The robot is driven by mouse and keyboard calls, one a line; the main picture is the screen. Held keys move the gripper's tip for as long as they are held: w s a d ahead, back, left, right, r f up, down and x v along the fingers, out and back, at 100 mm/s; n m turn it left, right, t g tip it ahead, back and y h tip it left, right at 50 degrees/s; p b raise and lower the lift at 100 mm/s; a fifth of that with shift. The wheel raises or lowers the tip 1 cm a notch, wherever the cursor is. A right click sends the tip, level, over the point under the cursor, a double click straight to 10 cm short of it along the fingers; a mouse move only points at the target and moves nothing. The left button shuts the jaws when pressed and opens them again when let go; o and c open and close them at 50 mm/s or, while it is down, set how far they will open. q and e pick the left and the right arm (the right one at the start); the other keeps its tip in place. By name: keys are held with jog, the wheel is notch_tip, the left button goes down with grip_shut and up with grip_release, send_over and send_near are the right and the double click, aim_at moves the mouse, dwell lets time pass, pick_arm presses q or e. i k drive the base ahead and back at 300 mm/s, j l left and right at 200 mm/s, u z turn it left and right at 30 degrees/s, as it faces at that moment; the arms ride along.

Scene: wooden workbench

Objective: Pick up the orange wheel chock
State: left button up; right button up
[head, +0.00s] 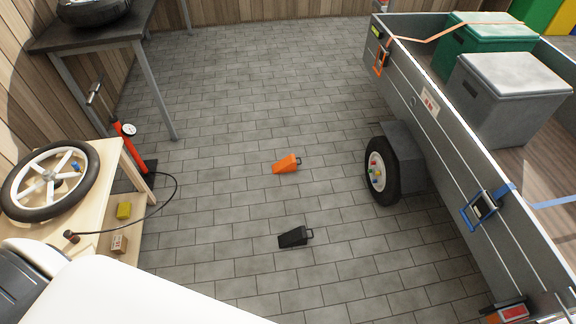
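The orange wheel chock (286,164) lies on the grey paved floor near the middle of the head view. It is wedge-shaped, with a small dark handle loop at its right end. A black wheel chock (293,237) of similar shape lies on the floor nearer to me. Neither of my grippers shows in the head view. Only white and dark parts of my own body show at the lower left. Nothing touches the orange chock.
A trailer (448,135) with a wheel (380,172) stands at the right, carrying boxes. A wooden bench (125,190) with a spoked wheel (48,180) stands at the left, beside a red floor pump (130,145) with a hose. Floor around both chocks is clear.

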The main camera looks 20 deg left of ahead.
aim_at(289, 164)
jog(key=j+u, duration=0.1)
jog(key=u, duration=1.4)
jog(key=i, duration=0.7)
jog(key=i+z, duration=0.15)
jog(key=i, duration=0.6)
jog(key=i+j, duration=0.2)
jog(key=i, duration=0.5)
jog(key=i+l+z, duration=0.2)
jog(key=i, duration=0.5)
jog(key=i+j+z, duration=0.1)
jog(key=i+z, duration=0.15)
jog(key=i, duration=0.45)
jog(key=i+j+z, duration=0.2)
jog(key=i, duration=0.5)
